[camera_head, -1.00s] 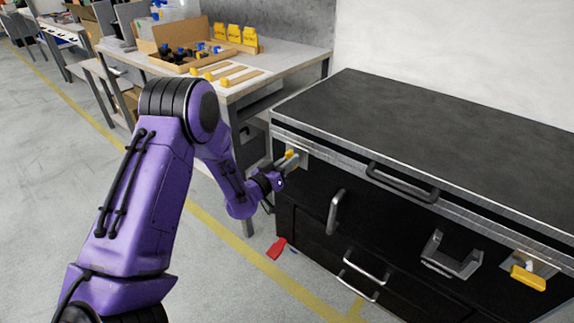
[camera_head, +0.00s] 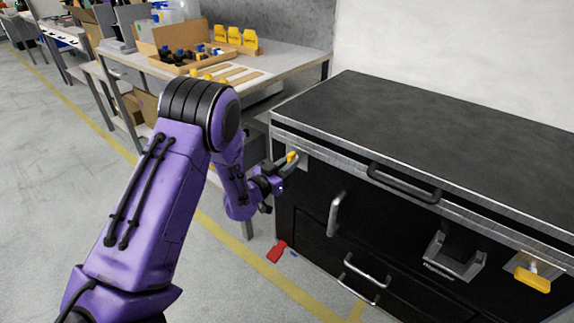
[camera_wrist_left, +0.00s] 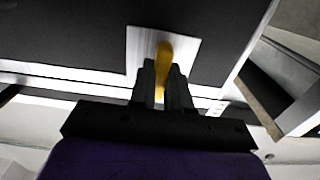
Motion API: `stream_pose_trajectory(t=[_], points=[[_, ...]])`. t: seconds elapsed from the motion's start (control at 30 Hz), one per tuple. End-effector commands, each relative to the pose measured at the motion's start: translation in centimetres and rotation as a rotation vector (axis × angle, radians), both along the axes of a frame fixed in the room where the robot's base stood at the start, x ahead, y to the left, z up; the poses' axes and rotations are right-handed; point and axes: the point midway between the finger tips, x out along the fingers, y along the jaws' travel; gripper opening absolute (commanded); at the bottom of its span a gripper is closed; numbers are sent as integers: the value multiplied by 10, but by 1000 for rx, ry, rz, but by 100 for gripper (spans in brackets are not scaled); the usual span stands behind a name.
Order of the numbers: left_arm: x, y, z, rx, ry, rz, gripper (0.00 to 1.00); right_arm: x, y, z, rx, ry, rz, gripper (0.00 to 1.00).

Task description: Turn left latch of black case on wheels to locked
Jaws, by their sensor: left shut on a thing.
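The black case (camera_head: 420,130) stands at the right of the head view, with a silver rim and metal handles on its front. Its left latch has a yellow handle on a silver plate; the yellow tip (camera_head: 291,156) shows near the case's front left corner. In the left wrist view the yellow latch handle (camera_wrist_left: 164,58) lies between the two dark fingers of my left gripper (camera_wrist_left: 163,85), which is shut on it. In the head view my left gripper (camera_head: 284,166) is at the latch plate. The right latch (camera_head: 532,279) has its yellow handle lying roughly sideways. My right gripper is not in view.
A workbench (camera_head: 285,62) with trays and yellow items stands behind, left of the case. A red object (camera_head: 277,251) lies on the floor by the case's lower left. Floor at left is clear.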

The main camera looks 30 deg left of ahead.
Motion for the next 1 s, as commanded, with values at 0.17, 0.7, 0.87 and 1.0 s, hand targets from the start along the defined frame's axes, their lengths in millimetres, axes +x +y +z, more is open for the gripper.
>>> stream_pose_trajectory(t=[0.17, 0.7, 0.87, 1.0], points=[[2, 0, 3, 3, -7, 0, 0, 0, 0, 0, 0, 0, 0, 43], [-24, 2, 0, 0, 1, 1, 43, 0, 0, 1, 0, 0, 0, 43], [-64, 5, 0, 0, 0, 1, 43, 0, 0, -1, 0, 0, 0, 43], [-90, 7, 0, 1, -3, 0, 43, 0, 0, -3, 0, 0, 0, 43]])
